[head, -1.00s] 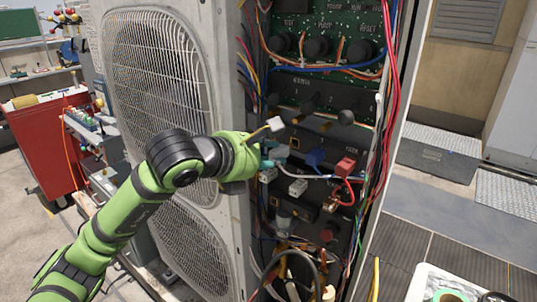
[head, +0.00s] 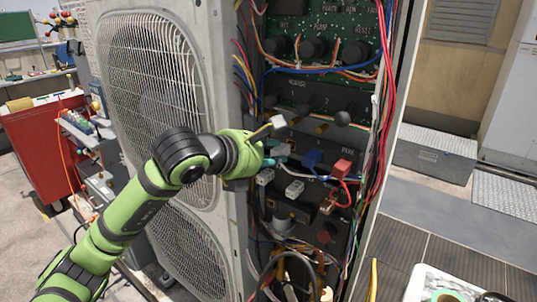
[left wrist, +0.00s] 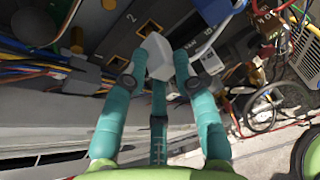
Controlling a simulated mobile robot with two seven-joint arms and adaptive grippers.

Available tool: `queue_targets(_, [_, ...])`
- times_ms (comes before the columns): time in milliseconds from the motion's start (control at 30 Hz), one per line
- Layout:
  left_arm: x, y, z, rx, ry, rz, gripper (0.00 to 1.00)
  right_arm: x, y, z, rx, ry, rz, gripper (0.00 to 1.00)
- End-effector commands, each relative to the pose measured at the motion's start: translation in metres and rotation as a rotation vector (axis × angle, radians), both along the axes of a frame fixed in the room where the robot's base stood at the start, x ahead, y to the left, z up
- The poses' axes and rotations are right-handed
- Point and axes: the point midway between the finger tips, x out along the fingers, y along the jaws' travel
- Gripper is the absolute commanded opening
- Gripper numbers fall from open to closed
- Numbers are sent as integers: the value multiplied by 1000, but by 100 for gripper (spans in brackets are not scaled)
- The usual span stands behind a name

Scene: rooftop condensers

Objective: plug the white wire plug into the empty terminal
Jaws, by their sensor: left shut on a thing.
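My left gripper (head: 279,155) is in front of the middle of the open electrical panel, its green wrist entering from the left. In the left wrist view its teal fingers are shut on a white wire plug (left wrist: 157,57), held between the tips. The head view mostly hides this plug behind the fingers. Beyond the plug, the left wrist view shows dark sockets in yellowish frames, one beside the number 2 (left wrist: 147,30) and one further left (left wrist: 116,65). I cannot tell whether the plug touches a socket. My right gripper is not in view.
A white plug (head: 295,188), a blue plug (head: 312,158) and a red plug (head: 343,166) sit close by on the panel. Loose wires (head: 372,150) hang along its right side. The condenser casing (head: 150,75) stands left of the panel.

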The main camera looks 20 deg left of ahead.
Motion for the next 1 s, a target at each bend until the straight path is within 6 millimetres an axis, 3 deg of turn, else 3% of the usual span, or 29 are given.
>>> queue_targets(1000, [2, 0, 0, 1, 0, -8, 0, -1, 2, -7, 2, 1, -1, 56])
